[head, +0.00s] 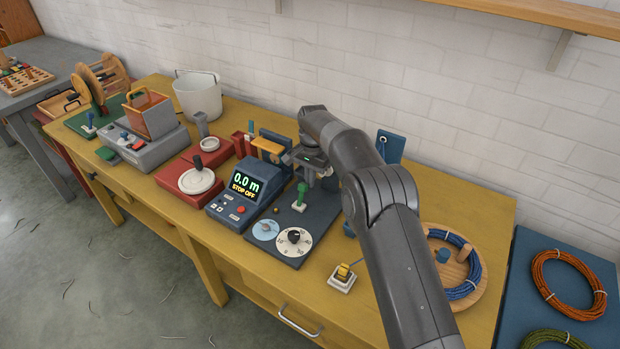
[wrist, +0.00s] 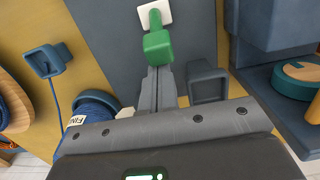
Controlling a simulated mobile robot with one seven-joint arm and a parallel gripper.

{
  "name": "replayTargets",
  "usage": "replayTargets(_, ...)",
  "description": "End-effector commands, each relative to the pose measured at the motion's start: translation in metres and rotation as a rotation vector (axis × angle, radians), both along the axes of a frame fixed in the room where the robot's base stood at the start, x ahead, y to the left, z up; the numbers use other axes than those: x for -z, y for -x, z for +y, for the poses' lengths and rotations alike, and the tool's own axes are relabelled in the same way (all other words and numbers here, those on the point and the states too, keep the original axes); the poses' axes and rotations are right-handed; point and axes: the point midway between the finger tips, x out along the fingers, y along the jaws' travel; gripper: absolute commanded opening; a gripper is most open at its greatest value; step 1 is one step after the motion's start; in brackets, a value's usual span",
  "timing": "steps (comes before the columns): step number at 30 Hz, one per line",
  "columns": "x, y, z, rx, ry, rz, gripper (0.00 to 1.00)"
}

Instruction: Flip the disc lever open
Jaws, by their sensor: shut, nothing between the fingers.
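A green-handled lever (head: 300,197) stands on a white base on a dark panel (head: 278,222). I take it for the disc lever, as the panel also carries a blue disc (head: 265,229) and a white dial (head: 294,240). The lever stands close to upright in the head view. In the wrist view its green knob (wrist: 157,46) and white base (wrist: 154,13) lie straight beyond my fingertips. My gripper (wrist: 159,70) is shut and empty, its tips at or very near the knob; I cannot tell whether they touch. My gripper (head: 308,182) is partly hidden in the head view.
A display box (head: 238,188) reading 0.0 m stands left of the panel. A yellow switch (head: 343,273) sits to its right. A blue coil (head: 458,266) lies on a wooden disc beyond my arm. Blue frames (wrist: 206,84) and (wrist: 46,62) stand near my gripper.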

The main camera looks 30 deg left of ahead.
Motion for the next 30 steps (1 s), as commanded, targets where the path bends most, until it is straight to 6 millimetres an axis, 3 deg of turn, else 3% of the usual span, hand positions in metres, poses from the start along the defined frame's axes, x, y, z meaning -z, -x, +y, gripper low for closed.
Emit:
replayTargets(11, -0.006, 0.009, 0.001, -0.003, 0.001, -0.100, 0.00)
replayTargets(30, -0.018, 0.051, 0.001, -0.007, 0.001, -0.573, 0.00)
